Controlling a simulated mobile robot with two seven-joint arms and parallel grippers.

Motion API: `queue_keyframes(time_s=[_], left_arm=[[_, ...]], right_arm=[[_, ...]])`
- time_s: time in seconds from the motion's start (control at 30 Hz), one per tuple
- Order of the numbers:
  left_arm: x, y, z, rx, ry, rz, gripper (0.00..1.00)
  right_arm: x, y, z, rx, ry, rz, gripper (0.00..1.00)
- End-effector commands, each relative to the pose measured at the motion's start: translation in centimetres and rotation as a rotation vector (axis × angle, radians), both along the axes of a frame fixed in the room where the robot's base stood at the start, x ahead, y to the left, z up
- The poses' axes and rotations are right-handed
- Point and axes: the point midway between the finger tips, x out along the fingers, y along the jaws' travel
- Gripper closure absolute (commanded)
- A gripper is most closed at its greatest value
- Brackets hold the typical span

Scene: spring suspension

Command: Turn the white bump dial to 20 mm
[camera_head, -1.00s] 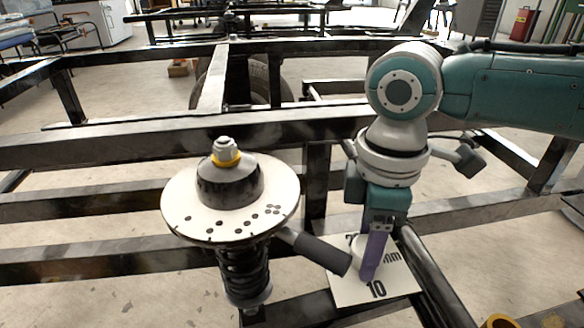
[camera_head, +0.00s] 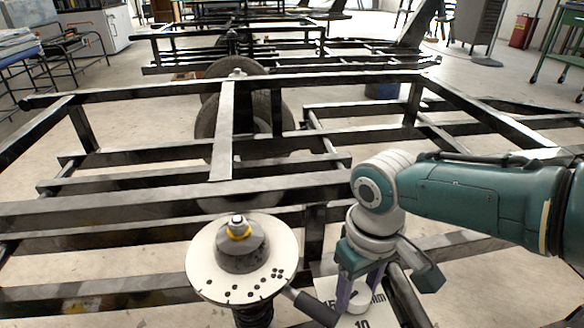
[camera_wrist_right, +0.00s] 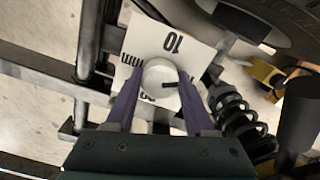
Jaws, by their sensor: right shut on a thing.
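The white bump dial (camera_wrist_right: 160,78) is a round white knob with a short black pointer mark. It sits on a white plate (camera_wrist_right: 176,42) printed with "10", "mm" and other partly hidden figures. In the right wrist view the mark points right, toward the right finger. The figure behind that finger is hidden. My right gripper (camera_wrist_right: 161,76) has one purple finger on each side of the dial and is shut on it. In the head view the right gripper (camera_head: 358,294) reaches down over the dial, and the plate (camera_head: 378,314) is cut by the bottom edge. My left gripper is not in view.
A spring suspension unit with a round white top plate (camera_head: 205,262) stands left of the dial. A dark-gripped handle (camera_head: 314,306) sticks out between them. Black frame beams (camera_head: 150,198) run behind and around. A yellow part (camera_wrist_right: 262,72) shows in the wrist view.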

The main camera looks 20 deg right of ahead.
Motion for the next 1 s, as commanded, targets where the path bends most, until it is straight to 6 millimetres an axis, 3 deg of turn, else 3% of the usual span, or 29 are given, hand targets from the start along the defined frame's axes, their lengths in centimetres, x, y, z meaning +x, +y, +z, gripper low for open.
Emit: queue_keyframes(time_s=[0.3,1.0], left_arm=[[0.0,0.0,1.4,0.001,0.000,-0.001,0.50],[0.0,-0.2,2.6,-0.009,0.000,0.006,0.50]], right_arm=[[0.0,0.1,0.2,0.001,0.001,-0.302,1.00],[0.0,-0.1,0.1,0.000,-0.002,-0.965,1.00]])
